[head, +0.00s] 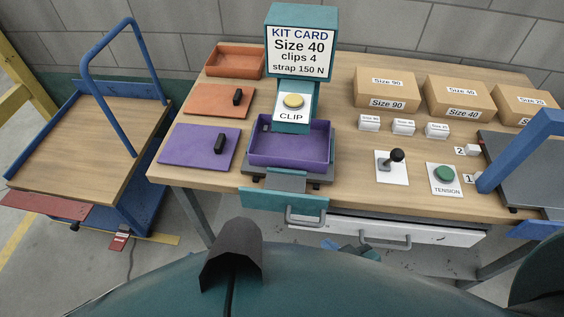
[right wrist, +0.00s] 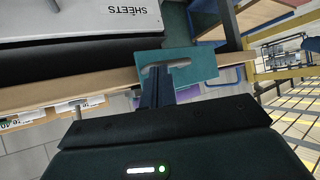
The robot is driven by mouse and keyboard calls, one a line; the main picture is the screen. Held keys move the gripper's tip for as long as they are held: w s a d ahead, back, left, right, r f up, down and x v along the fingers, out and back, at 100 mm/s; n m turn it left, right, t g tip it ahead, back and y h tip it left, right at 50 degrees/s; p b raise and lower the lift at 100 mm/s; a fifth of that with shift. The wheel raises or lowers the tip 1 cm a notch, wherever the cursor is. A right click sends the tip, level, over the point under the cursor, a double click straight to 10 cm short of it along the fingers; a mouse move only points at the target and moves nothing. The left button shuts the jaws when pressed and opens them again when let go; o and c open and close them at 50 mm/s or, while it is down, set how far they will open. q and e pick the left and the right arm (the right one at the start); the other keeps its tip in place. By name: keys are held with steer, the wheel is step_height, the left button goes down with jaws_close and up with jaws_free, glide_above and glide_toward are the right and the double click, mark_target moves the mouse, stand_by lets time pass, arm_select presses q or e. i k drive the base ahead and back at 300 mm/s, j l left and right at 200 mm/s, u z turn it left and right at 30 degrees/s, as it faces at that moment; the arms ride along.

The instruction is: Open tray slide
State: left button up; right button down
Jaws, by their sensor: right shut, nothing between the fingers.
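The tray slide has a teal front panel (head: 283,200) with a grey bar handle (head: 305,217), at the near edge of the bench below the purple tray (head: 290,150). The panel (right wrist: 205,66) and its handle (right wrist: 180,63) also show in the right wrist view. My right gripper (right wrist: 157,74) is shut, with nothing between its fingers. Its fingertips overlap the handle in the right wrist view; I cannot tell whether they touch it. In the head view only small parts of it show below the bench edge. My left gripper is not in view.
A white drawer (head: 400,232) with its own handle is beside and below the panel. The kit card sign (head: 300,52) stands behind the tray. Cardboard boxes (head: 386,88), a lever (head: 394,160) and a green button (head: 444,173) are to the right. A blue-framed cart (head: 90,150) stands left.

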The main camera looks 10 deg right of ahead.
mark_target(283, 192)
steer(key=k+l, duration=0.2)
steer(key=l+u, duration=0.15)
steer(key=l, duration=0.95)
